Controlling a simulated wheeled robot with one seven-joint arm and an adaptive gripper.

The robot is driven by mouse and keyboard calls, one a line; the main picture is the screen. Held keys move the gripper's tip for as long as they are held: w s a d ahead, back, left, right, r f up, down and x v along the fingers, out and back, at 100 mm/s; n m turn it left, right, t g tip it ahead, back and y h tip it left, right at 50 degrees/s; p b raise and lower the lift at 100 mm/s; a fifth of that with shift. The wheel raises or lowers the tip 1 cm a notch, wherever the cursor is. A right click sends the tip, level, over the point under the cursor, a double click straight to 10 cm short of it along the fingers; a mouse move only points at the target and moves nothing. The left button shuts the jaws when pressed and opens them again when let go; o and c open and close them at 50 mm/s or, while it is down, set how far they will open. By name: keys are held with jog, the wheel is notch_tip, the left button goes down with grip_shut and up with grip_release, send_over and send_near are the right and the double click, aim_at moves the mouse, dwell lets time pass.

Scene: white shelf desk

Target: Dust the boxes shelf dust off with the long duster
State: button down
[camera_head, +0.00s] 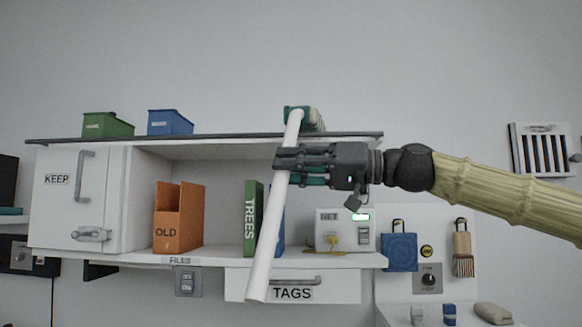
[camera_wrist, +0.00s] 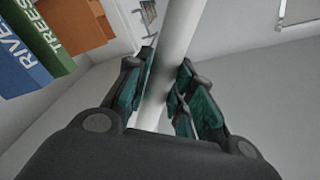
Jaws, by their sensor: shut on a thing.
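My gripper (camera_head: 290,165) is shut on the white handle of the long duster (camera_head: 264,252). The handle runs from its low end in front of the TAGS drawer up to the duster's teal and pale head (camera_head: 303,117), at the level of the cabinet's top board (camera_head: 230,137). I cannot tell whether the head touches the board. In the wrist view the handle (camera_wrist: 181,35) passes between my teal-padded fingers (camera_wrist: 160,105). A green box (camera_head: 107,125) and a blue box (camera_head: 170,122) stand on the top board, left of the head. No dust is discernible at this size.
Below the top board, an orange OLD file holder (camera_head: 178,225), a green TREES binder (camera_head: 252,215) and a white device (camera_head: 343,230) stand on the shelf. The KEEP cabinet door (camera_head: 76,200) is shut at left. The TAGS drawer (camera_head: 320,288) is below.

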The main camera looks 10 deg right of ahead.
jog(key=shift+w+d, duration=0.15)
jog(key=shift+w, duration=0.45)
jog(key=shift+f, duration=0.1)
jog(key=shift+s+a+b, duration=0.2)
jog(key=shift+s+b, duration=0.1)
jog(key=shift+s, duration=0.55)
jog(key=shift+w+d, duration=0.25)
jog(key=shift+w, duration=0.65)
jog(key=shift+s+a+b, duration=0.25)
jog(key=shift+s+b, duration=0.05)
jog(key=shift+s, duration=0.65)
jog(key=shift+w+d, duration=0.25)
jog(key=shift+w, duration=0.65)
jog(key=shift+r, duration=0.2)
